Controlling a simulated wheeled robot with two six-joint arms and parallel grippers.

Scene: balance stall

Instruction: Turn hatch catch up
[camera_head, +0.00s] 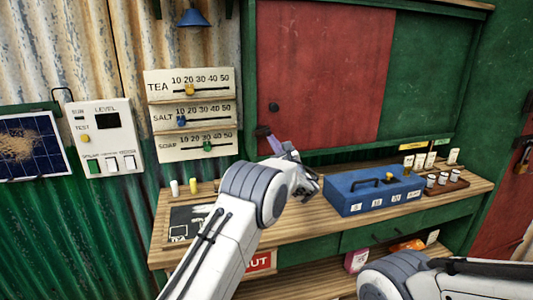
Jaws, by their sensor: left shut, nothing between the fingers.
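The red hatch panel (330,75) fills the middle of the back wall, with a dark round knob (273,106) near its left edge. A small dark brown piece (262,131), which looks like the hatch catch, sits at the panel's lower left corner. My left gripper (273,143) is shut and empty, just below and right of this piece. I cannot tell whether the fingertips touch it. My gripper and wrist hide part of the hatch's lower edge, and the exact angle of the catch is unclear. Of my right arm only links show at the bottom right; its gripper is out of view.
A wooden counter (300,228) runs below the hatch. On it stand a blue box (350,200), a wooden tray of small weights (452,186) and a dark board (185,222). Slider scales (190,84) and a level panel (104,137) hang at left.

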